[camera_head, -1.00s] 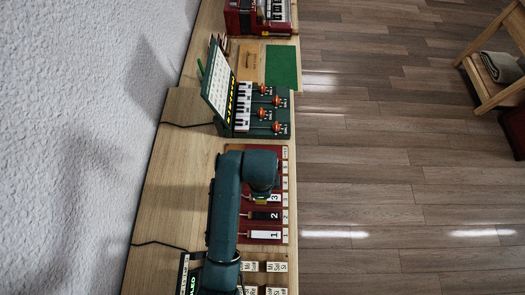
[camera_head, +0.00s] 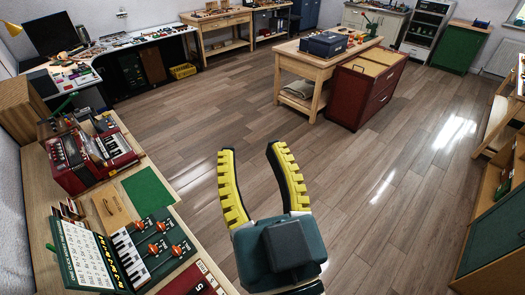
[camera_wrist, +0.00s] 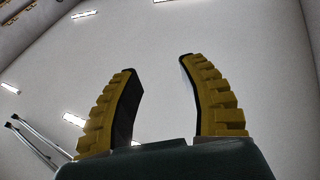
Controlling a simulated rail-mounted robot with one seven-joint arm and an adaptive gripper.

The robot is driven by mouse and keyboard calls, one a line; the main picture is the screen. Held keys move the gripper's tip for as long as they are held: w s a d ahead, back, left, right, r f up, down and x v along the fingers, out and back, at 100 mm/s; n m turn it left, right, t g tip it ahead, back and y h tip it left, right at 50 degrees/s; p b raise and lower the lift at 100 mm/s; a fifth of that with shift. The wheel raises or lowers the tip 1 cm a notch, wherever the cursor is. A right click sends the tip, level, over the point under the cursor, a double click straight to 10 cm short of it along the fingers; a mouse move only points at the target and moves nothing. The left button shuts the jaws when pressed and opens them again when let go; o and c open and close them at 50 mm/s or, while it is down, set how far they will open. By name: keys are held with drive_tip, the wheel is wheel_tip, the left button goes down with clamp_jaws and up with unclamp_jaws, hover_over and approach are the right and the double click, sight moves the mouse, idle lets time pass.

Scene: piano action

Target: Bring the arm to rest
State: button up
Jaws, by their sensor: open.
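My gripper (camera_head: 258,178) is raised in the lower middle of the head view, with its two yellow ribbed fingers pointing up and apart. Nothing is between the fingers. It stands clear of the bench, to the right of the piano action model. In the wrist view my gripper (camera_wrist: 158,80) also shows open and empty, against a pale ceiling with bright lamps. The piano action model (camera_head: 140,245), with white keys and orange-topped parts, sits on the bench at the lower left.
A red accordion (camera_head: 90,160) and a green mat (camera_head: 148,190) lie on the left bench. A wooden table (camera_head: 318,60) with a dark blue box and a red cabinet (camera_head: 368,95) stand farther back. The wooden floor (camera_head: 220,110) between them is clear.

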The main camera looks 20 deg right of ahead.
drive_tip(key=shift+s+d+r+n+t, duration=0.15)
drive_tip(key=shift+s+d+r+t, duration=0.1)
drive_tip(key=shift+s+r, duration=0.3)
drive_tip(key=shift+s+d+r+n+t, duration=0.15)
drive_tip(key=shift+s+d+r+t, duration=0.2)
drive_tip(key=shift+r, duration=0.3)
drive_tip(key=shift+a, duration=0.15)
wheel_tip(320, 180, up, 16)
drive_tip(key=p, duration=1.6)
drive_tip(key=shift+r+h, duration=0.2)
drive_tip(key=shift+h, duration=0.2)
